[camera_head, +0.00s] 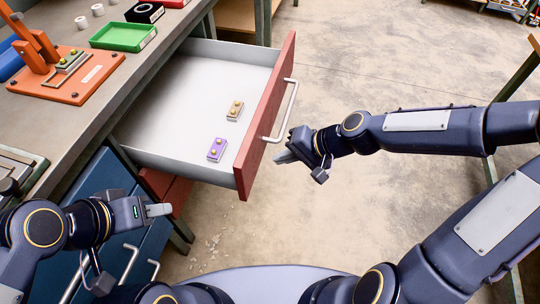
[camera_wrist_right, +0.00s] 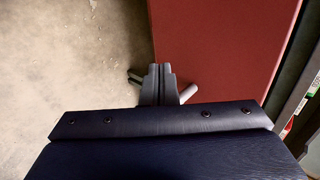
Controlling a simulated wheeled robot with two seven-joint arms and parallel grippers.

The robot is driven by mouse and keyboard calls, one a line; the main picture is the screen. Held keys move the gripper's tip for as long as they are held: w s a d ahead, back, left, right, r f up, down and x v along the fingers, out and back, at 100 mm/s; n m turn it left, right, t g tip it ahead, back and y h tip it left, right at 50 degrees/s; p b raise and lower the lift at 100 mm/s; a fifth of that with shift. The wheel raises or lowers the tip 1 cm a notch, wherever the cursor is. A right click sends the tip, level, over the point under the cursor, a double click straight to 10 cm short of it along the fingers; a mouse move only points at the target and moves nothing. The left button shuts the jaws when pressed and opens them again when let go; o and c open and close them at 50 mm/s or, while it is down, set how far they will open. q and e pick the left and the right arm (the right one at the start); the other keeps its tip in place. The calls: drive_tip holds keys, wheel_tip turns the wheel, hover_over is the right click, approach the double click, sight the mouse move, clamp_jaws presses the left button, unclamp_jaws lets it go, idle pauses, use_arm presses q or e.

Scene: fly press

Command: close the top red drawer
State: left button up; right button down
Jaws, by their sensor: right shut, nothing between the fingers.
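The top red drawer (camera_head: 266,128) is pulled far out of the workbench, its grey interior exposed. Its front carries a pale bar handle (camera_head: 286,115). A purple block (camera_head: 217,150) and a tan block (camera_head: 235,110) with round knobs lie inside. My right gripper (camera_head: 281,158) is shut and empty, close to the handle's near end on the outer side of the front. In the right wrist view its fingers (camera_wrist_right: 159,80) overlap the red front (camera_wrist_right: 225,45); contact cannot be told. My left gripper (camera_head: 162,210) is left of the drawer's near side, below the bench; its finger gap is unclear.
The workbench top (camera_head: 60,125) holds an orange press (camera_head: 75,75) and a green tray (camera_head: 123,37). Blue drawers (camera_head: 105,190) with handles and another red drawer (camera_head: 177,196) are below. The concrete floor right of the drawer is open.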

sight(258, 157)
drive_tip(key=shift+w+a+r, duration=0.1)
drive_tip(key=shift+w+a, duration=0.2)
drive_tip(key=shift+a, duration=0.55)
drive_tip(key=shift+w+a+r, duration=0.1)
drive_tip(key=shift+w+a, duration=0.15)
drive_tip(key=shift+a, duration=0.55)
drive_tip(key=shift+a, duration=0.15)
